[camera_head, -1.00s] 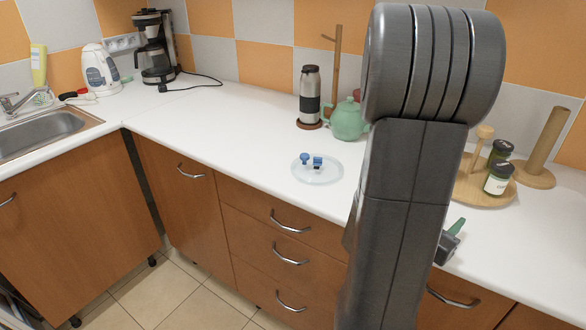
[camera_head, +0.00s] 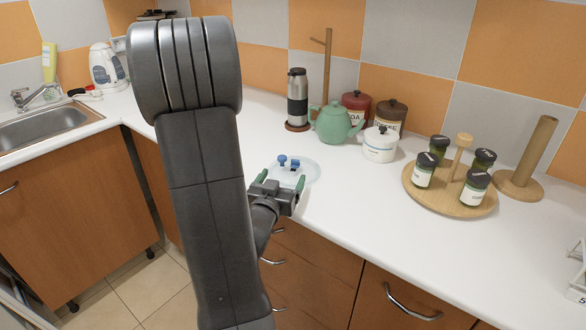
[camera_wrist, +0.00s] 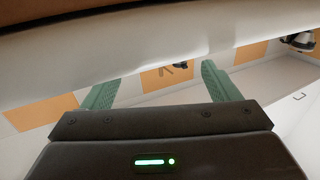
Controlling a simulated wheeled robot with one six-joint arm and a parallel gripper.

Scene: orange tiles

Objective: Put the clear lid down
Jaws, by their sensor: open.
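The clear lid (camera_head: 311,171) is a thin, see-through disc with blue knob-like parts on top. It lies flat on the white counter near the front edge, in the head view. My gripper (camera_head: 281,179), with green fingers, is open at the near side of the lid and overlaps its near part in the picture. I see nothing between the fingers, and whether they touch the lid cannot be told. In the wrist view the open fingers of my gripper (camera_wrist: 160,82) show, but I cannot make out the lid there.
Behind the lid stand a green teapot (camera_head: 332,124), a steel flask (camera_head: 297,98) and a white canister (camera_head: 380,145). A round wooden rack (camera_head: 449,202) with spice jars is to the right. The counter between the lid and the rack is clear. Drawers are below.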

